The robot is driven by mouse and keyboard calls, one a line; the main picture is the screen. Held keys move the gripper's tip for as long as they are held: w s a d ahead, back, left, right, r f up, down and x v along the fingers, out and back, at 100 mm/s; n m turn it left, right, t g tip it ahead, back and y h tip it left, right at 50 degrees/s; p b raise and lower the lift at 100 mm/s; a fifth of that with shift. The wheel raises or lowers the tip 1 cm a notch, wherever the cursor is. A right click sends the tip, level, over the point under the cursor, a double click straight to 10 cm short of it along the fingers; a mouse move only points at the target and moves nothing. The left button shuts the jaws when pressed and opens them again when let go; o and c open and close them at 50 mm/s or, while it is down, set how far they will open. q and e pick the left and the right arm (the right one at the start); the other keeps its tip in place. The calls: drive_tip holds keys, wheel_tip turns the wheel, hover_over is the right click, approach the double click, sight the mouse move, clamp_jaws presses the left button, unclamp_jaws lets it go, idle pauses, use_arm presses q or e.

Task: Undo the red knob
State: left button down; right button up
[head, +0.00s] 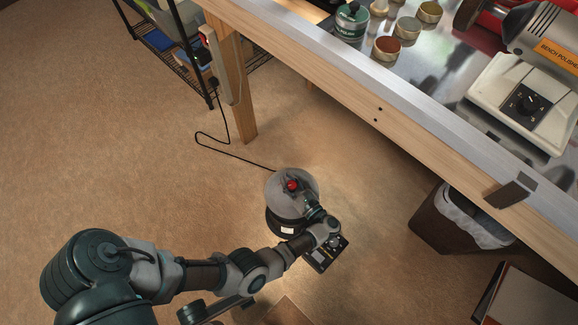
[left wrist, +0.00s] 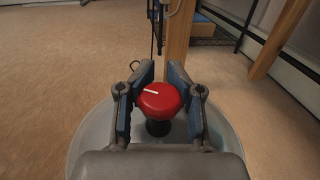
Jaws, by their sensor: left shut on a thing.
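The red knob (head: 292,185) sits on top of a round grey-lidded machine (head: 276,187) that stands on the floor. In the left wrist view the red knob (left wrist: 160,98) has a white line pointing left and stands on a dark stem. My left gripper (left wrist: 160,88) has its two fingers on either side of the knob and is shut on it. In the head view my left gripper (head: 302,192) reaches the knob from the lower right and partly covers the lid. My right gripper does not show.
A workbench (head: 400,130) with jars and a bench polisher (head: 530,90) fills the upper right. A lined bin (head: 445,228) stands under it. A black cord (head: 235,155) runs from the machine to the bench leg. Open floor lies at left.

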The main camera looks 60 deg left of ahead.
use_arm(q)
drive_tip(key=shift+d+f+g, duration=0.15)
drive_tip(key=shift+d+g, duration=0.05)
drive_tip(key=shift+g, duration=0.3)
drive_tip(key=c, duration=0.9)
unclamp_jaws()
drive_tip(key=shift+c, duration=0.2)
drive_tip(key=shift+n, duration=0.3)
drive_tip(key=shift+a+r, duration=0.1)
drive_tip(key=shift+r, duration=0.15)
wheel_tip(320, 180, up, 10)
drive_tip(key=shift+f, duration=0.2)
